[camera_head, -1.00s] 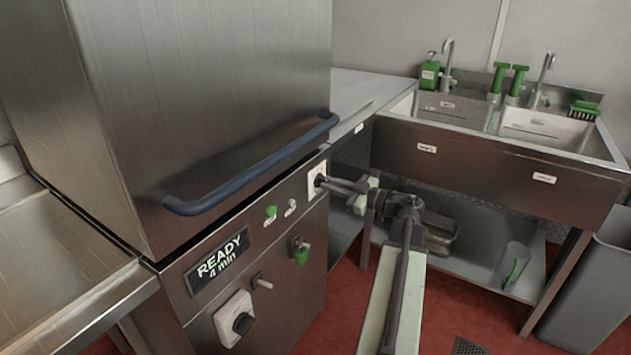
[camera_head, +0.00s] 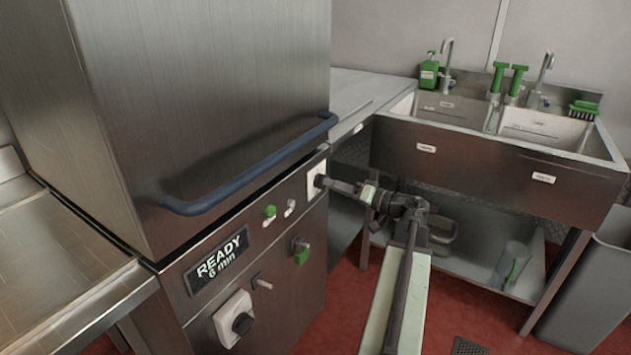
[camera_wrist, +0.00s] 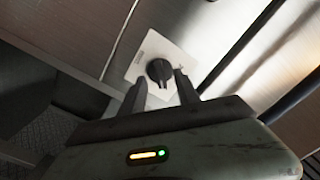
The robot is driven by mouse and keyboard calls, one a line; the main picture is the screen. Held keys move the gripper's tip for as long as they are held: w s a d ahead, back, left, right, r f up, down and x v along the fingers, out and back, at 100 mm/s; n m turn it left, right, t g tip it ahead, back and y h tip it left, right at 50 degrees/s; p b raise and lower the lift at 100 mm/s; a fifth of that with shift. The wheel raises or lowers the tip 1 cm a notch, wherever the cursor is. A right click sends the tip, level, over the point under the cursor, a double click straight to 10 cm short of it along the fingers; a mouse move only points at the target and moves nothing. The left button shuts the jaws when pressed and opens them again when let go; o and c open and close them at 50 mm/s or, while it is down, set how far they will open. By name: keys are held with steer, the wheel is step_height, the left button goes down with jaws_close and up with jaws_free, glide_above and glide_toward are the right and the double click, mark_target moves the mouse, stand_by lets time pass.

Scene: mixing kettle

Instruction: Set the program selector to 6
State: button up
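The program selector is a dark round knob (camera_wrist: 160,71) on a white square plate (camera_wrist: 140,66), seen in the wrist view. In the head view its plate (camera_head: 316,172) is at the right end of the machine's front panel. The display (camera_head: 217,264) reads "READY 6 min". My gripper (camera_head: 331,183) is right in front of the knob in the head view. In the wrist view, its two dark fingers (camera_wrist: 160,84) stand apart on either side of the knob, with a gap showing beside it. The marks on the plate are too small to read.
A blue bar handle (camera_head: 250,170) runs across the hood just above the panel. A double sink (camera_head: 480,160) stands to the right.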

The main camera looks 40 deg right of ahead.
steer(key=v, duration=0.5)
steer(key=shift+s, duration=0.3)
